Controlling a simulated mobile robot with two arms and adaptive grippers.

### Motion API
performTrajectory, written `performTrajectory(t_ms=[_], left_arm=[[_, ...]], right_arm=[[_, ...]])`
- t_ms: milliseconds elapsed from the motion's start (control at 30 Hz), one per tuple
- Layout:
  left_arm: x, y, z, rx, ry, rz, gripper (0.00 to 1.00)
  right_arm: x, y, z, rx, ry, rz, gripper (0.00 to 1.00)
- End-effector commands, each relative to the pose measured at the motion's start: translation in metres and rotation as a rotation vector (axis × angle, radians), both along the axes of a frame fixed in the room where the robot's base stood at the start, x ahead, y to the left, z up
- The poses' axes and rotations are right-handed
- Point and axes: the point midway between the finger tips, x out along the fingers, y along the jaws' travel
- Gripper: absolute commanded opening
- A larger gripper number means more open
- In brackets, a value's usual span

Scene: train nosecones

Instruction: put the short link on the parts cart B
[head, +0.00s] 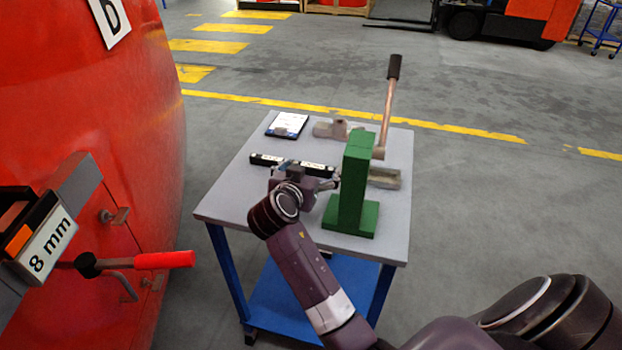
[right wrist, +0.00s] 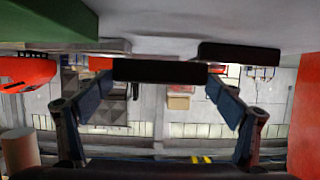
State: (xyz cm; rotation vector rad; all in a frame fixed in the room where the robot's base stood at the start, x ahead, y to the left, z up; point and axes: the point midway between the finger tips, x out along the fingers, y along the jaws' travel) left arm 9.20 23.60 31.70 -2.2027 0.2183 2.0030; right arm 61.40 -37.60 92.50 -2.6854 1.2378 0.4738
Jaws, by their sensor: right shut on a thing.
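My right gripper (head: 304,175) is over the grey worktable (head: 228,196), shut on a black bar with a white label (head: 318,168), which I take as the short link. In the right wrist view this bar (right wrist: 160,71) lies across between the two fingers, with a gap seen between it and the tabletop. A second black bar with a white label (head: 265,159) is just left of it in the head view; in the right wrist view it is at the right (right wrist: 240,54), against the tabletop. The labels are too small to read. No cart marked B can be made out. My left gripper is not in view.
A green press (head: 353,190) with a tall lever (head: 387,105) stands close right of my gripper. A tablet (head: 287,124) and grey metal parts (head: 335,129) lie at the back. Open floor lies right.

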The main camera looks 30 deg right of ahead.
Motion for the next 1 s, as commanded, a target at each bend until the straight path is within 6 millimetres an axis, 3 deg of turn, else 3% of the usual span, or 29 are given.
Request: performTrajectory(t_ms=[200,600,633,700,767,1000], left_arm=[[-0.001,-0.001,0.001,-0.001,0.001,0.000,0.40],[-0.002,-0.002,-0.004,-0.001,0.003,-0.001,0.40],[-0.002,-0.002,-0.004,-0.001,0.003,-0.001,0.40],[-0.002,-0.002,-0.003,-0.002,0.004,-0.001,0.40],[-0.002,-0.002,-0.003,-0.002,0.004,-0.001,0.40],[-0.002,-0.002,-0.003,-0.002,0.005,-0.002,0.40]], right_arm=[[0.000,-0.001,-0.029,-0.003,0.001,0.001,0.54],[0.000,0.000,-0.035,-0.002,-0.001,0.000,0.54],[0.000,0.000,-0.036,-0.001,0.001,0.000,0.88],[0.000,0.000,-0.035,-0.001,0.001,0.001,0.95],[0.000,0.000,-0.035,-0.001,0.002,0.000,1.00],[0.000,0.000,-0.035,-0.001,0.002,0.000,1.00]])
